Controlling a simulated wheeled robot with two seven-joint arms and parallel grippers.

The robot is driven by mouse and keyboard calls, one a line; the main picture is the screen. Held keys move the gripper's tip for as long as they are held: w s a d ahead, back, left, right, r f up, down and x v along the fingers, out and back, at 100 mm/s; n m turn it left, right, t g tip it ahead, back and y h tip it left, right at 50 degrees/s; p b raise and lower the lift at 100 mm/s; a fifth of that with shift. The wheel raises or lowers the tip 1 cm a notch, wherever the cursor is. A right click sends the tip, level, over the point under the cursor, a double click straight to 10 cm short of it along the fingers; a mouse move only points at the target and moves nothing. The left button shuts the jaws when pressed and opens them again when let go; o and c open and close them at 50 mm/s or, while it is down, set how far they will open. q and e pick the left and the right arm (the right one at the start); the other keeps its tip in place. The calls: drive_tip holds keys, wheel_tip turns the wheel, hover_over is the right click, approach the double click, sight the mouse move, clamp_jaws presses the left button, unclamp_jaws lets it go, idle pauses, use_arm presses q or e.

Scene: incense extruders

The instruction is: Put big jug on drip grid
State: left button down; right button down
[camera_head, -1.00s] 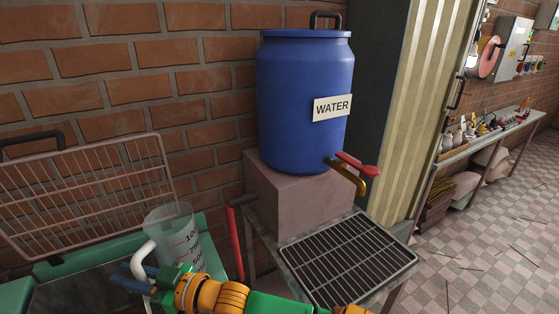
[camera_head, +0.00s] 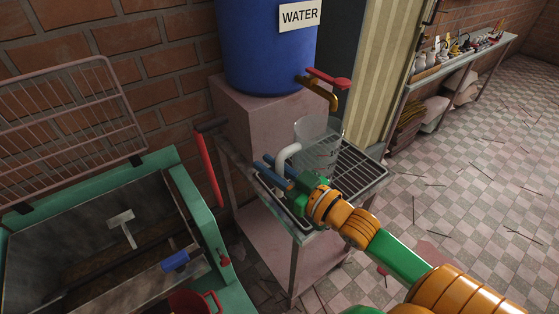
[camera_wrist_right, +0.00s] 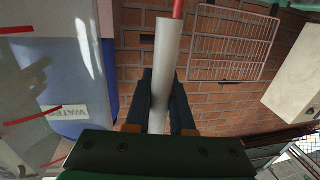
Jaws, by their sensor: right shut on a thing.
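The big jug (camera_head: 318,146) is a clear, see-through measuring jug with a white handle (camera_head: 284,158). It appears upright at the drip grid (camera_head: 361,172), below and a little left of the tap. I cannot tell whether its base touches the bars. My right gripper (camera_head: 276,172) is shut on the jug's handle. In the right wrist view the white handle (camera_wrist_right: 166,75) runs between the two dark fingers (camera_wrist_right: 165,105), and the clear jug wall (camera_wrist_right: 45,100) fills the left side. My left gripper is not in view.
A blue water barrel (camera_head: 266,45) stands on a block (camera_head: 240,112) behind the grid, with a red-handled brass tap (camera_head: 327,88) overhanging. A green-rimmed tub (camera_head: 205,215) and wire rack (camera_head: 70,115) are at left. Tiled floor (camera_head: 450,170) lies open at right.

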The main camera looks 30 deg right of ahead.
drive_tip(key=w+d+f+b, duration=0.2)
drive_tip(key=w+d+f, duration=0.1)
drive_tip(key=w+f, duration=0.5)
drive_tip(key=shift+w+d+f+b, duration=0.25)
drive_tip(key=shift+f+b, duration=0.15)
drive_tip(key=shift+f, duration=1.1)
drive_tip(key=c, duration=0.8)
unclamp_jaws()
drive_tip(key=shift+s, duration=0.1)
